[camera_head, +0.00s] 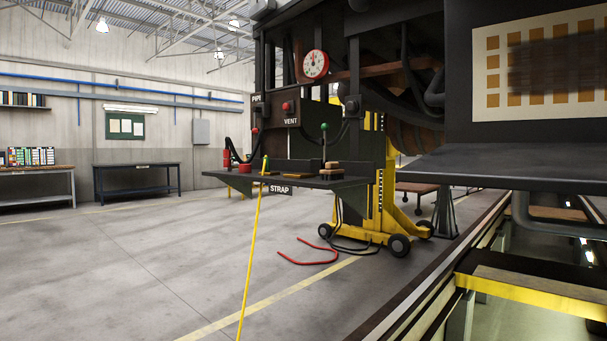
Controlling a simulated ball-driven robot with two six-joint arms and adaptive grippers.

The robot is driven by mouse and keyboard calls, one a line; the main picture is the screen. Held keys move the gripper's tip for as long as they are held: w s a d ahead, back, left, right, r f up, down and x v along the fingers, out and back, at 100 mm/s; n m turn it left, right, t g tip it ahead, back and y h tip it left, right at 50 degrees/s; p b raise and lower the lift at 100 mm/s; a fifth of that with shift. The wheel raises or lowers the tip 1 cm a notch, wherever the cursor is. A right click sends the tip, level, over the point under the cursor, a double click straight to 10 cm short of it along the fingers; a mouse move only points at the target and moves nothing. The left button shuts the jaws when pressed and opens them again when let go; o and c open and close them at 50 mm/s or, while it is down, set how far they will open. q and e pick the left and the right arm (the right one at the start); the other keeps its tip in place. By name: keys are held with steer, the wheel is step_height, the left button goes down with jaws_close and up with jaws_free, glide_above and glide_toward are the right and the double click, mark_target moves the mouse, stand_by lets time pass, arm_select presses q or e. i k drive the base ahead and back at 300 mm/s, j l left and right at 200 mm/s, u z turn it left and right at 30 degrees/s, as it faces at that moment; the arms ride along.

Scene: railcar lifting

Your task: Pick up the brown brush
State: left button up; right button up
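A small brown block-like thing (331,168), which looks like the brown brush, sits at the right part of a dark shelf (225,179) under the railcar. It is too small to make out bristles. A flat brown piece (281,188) lies along the front of the same shelf. Neither of my grippers is in view.
A red cup (245,168) and a red bottle-like thing (227,158) stand on the shelf's left part. A yellow wheeled jack (378,215) and a red hose (310,260) are below. Open floor lies to the left.

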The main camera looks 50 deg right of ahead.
mark_target(332, 172)
steer(key=i+z, duration=0.3)
steer(key=i, duration=0.15)
steer(key=i+j+z, duration=0.15)
steer(key=i+z, duration=0.35)
steer(key=z, duration=0.2)
steer(key=i+z, duration=0.2)
steer(key=z, duration=0.2)
steer(key=i+j+z, duration=0.15)
steer(key=z, duration=0.25)
steer(key=i+j+z, duration=0.15)
steer(key=z, duration=0.25)
steer(key=i+j+z, duration=0.2)
steer(key=z, duration=0.25)
